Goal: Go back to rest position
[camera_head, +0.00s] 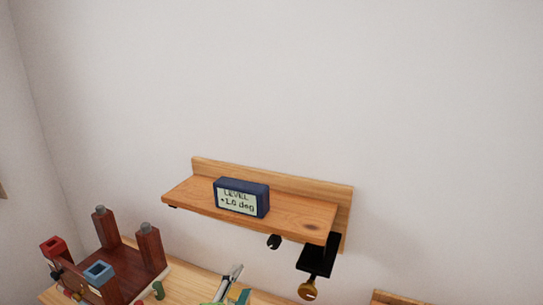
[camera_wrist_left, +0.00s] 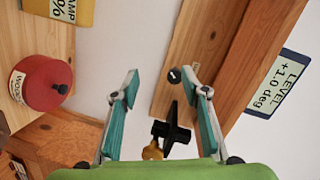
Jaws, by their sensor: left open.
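My left gripper (camera_head: 236,284) shows at the bottom of the head view, below the wooden shelf (camera_head: 285,221). In the left wrist view its two teal-padded fingers (camera_wrist_left: 163,80) stand apart with nothing held between them. The shelf carries a blue digital level (camera_head: 241,198) reading +1.0 deg, also visible in the left wrist view (camera_wrist_left: 283,83). A black clamp (camera_head: 319,258) with a brass knob (camera_head: 307,291) sits at the shelf's right end. In the left wrist view the clamp (camera_wrist_left: 172,130) appears beyond the fingers. My right gripper is in neither view.
A wooden workbench (camera_head: 185,283) lies below the shelf. A dark reddish wooden piece with upright posts (camera_head: 151,250) stands at its left. A red round container (camera_wrist_left: 42,82) and a yellow meter-like box (camera_wrist_left: 72,10) show in the wrist view. The wall above the shelf is bare.

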